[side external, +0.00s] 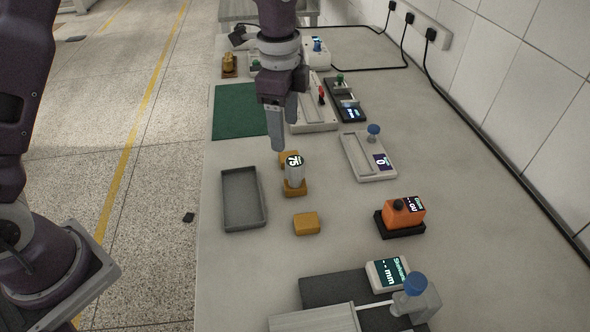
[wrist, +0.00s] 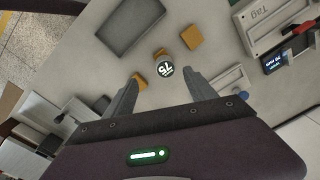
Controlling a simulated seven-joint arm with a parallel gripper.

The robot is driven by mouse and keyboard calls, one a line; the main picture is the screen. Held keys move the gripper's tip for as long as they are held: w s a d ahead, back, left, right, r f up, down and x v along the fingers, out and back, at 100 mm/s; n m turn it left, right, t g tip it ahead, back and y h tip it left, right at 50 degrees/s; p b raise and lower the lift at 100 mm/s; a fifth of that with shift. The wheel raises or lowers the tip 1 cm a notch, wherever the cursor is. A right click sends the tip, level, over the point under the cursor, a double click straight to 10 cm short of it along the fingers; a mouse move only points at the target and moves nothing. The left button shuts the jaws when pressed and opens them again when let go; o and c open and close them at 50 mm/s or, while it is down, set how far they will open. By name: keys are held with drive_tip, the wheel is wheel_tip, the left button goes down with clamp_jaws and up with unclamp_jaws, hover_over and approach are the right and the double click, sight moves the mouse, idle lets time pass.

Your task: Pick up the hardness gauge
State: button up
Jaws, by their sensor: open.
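The hardness gauge, a small pale cylinder with a round black dial reading 75 (side external: 294,172), stands upright on a yellow base block on the bench. In the wrist view its dial (wrist: 165,69) shows just beyond my fingertips, roughly centred between them. My gripper (side external: 283,132) points down and is open and empty. In the side view it is above and slightly behind the gauge, apart from it. In the wrist view both fingers of my gripper (wrist: 162,82) are spread, with the bench between them.
A grey tray (side external: 243,226) lies left of the gauge, and a yellow block (side external: 306,223) lies in front. Another yellow block (side external: 287,157) is partly hidden behind it. An orange device (side external: 404,212) stands right. A green mat (side external: 240,111) lies behind. Bench between the gauge and orange device is clear.

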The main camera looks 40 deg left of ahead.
sight(295, 161)
drive_tip(key=shift+m+g, duration=0.3)
drive_tip(key=shift+m, duration=0.3)
drive_tip(key=f, duration=0.1)
drive_tip(key=w+f, duration=0.1)
drive_tip(key=d+f, duration=0.1)
drive_tip(key=f, duration=0.1)
drive_tip(key=shift+w, duration=0.3)
wheel_tip(295, 161, down, 7)
drive_tip(key=shift+w+r, duration=0.1)
drive_tip(key=shift+w, duration=0.05)
clamp_jaws()
